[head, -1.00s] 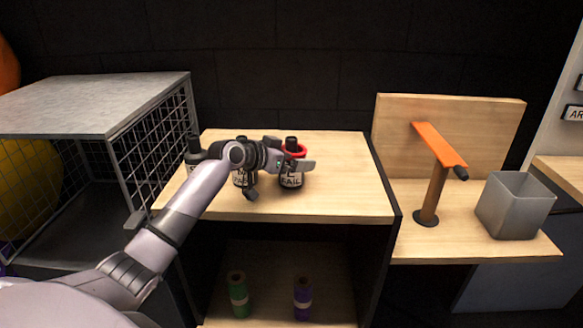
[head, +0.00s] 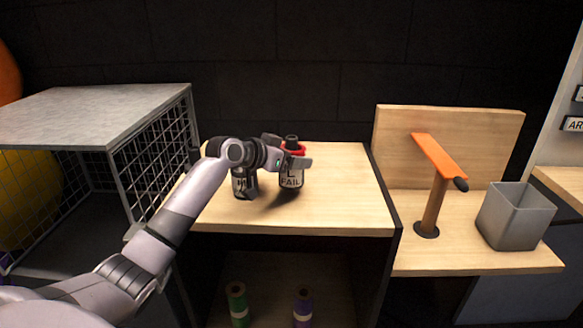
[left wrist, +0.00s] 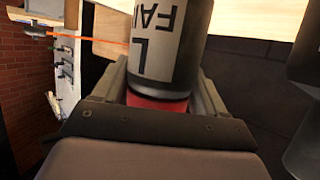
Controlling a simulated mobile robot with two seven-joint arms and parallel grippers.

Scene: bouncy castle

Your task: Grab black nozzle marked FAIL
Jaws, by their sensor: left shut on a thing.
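The black nozzle marked FAIL (head: 291,181) has a white label and a red collar. My left gripper (head: 293,160) is shut on it around the red collar and holds it upright, seemingly a little above the wooden tabletop, with a shadow beneath. In the left wrist view the nozzle (left wrist: 165,55) appears upside down between the fingers (left wrist: 160,105), its label partly cut off. My right gripper is not in view.
Another dark labelled nozzle (head: 245,184) stands left, partly behind my arm. The wooden tabletop (head: 340,195) is clear at right. A wire cage (head: 100,110) is left; an orange-topped stand (head: 430,205) and grey bin (head: 513,217) are right. Green (head: 237,303) and purple (head: 303,307) rolls sit below.

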